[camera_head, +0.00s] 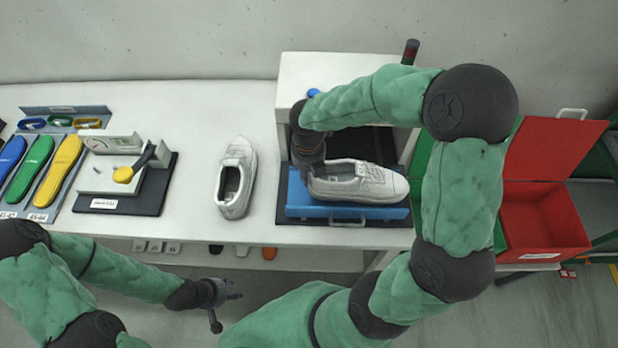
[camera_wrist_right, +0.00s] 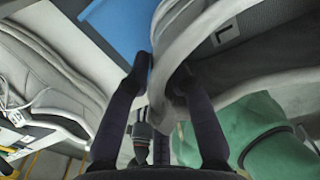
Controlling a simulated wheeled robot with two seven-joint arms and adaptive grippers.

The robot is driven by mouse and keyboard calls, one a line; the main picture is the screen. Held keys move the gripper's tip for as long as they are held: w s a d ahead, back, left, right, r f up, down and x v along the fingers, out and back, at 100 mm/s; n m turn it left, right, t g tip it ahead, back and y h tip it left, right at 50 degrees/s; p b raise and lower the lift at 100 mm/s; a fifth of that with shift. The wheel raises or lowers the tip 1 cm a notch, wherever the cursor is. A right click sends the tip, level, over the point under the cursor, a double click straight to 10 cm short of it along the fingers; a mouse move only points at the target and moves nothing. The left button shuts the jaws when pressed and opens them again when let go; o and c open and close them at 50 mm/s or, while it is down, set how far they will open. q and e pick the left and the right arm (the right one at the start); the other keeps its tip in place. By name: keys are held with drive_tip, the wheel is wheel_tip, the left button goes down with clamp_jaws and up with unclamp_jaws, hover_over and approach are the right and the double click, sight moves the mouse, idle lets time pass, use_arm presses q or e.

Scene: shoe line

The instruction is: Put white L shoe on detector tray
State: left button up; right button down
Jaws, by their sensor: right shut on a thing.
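The white L shoe (camera_head: 358,182) is over the blue detector tray (camera_head: 300,208), toe to the right. I cannot tell whether its sole touches the tray. My right gripper (camera_head: 308,166) is shut on its heel end at the left; its fingertips are partly hidden. In the right wrist view, my right gripper (camera_wrist_right: 160,75) has one finger against the shoe's collar, and the L label (camera_wrist_right: 224,33) shows inside the shoe (camera_wrist_right: 200,20). My left gripper (camera_head: 222,300) is open and empty, low in front of the table.
A second white shoe (camera_head: 235,180) lies on the table left of the tray. The white detector box (camera_head: 300,75) stands behind the tray. An open red box (camera_head: 540,215) is at the right. A measuring device (camera_head: 120,180) and coloured insoles (camera_head: 40,160) are at the left.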

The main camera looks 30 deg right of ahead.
drive_tip(key=shift+f, duration=0.65)
drive_tip(key=c, duration=1.1)
unclamp_jaws()
drive_tip(key=shift+f, duration=0.1)
wheel_tip(320, 180, up, 12)
drive_tip(key=p, duration=0.3)
drive_tip(key=shift+a, duration=0.15)
